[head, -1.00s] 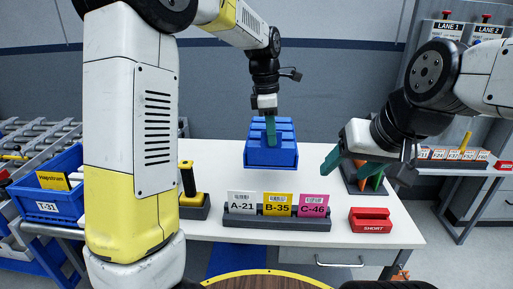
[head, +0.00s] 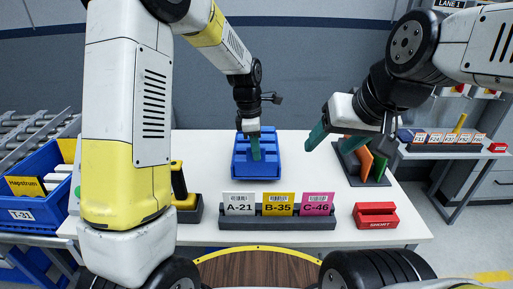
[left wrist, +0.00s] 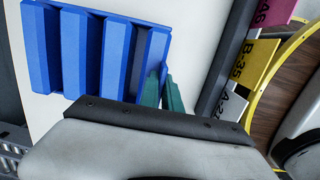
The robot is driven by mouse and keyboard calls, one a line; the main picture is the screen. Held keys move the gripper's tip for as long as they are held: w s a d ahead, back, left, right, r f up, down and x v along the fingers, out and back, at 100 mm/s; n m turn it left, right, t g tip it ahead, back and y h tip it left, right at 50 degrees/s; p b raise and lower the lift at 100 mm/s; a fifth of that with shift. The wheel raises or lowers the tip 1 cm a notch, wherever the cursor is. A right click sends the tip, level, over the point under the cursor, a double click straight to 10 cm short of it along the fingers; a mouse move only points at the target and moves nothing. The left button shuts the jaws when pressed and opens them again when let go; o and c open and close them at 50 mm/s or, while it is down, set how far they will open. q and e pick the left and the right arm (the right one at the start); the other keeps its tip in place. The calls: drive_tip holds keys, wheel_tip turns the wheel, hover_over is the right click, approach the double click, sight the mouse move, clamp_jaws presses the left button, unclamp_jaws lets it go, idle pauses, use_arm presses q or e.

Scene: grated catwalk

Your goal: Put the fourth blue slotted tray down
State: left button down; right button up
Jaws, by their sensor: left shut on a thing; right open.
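The blue slotted tray (head: 243,158) is at the middle of the white table (head: 330,232), behind the card holder. My left gripper (head: 255,148) comes down on it from above with green fingers shut on its near part. In the left wrist view the tray (left wrist: 95,50) shows its raised ribs and slots, and the green fingertips (left wrist: 168,88) are at its edge. I cannot tell whether the tray rests on the table or hangs just above it. My right gripper (head: 325,140) is open and empty, right of the tray and beside the dark rack.
A dark holder (head: 277,224) carries cards A-21, B-35 and C-46. A red SHORT block (head: 376,215) is at the front right. A dark rack (head: 362,165) holds orange and green pieces. A yellow-and-black handled tool (head: 182,195) stands left. Blue bin T-31 (head: 35,215) is far left.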

use_arm(q)
drive_tip(key=shift+f, duration=1.15)
drive_tip(key=shift+f, duration=0.15)
drive_tip(key=c, duration=1.6)
unclamp_jaws()
drive_tip(key=shift+o, duration=0.2)
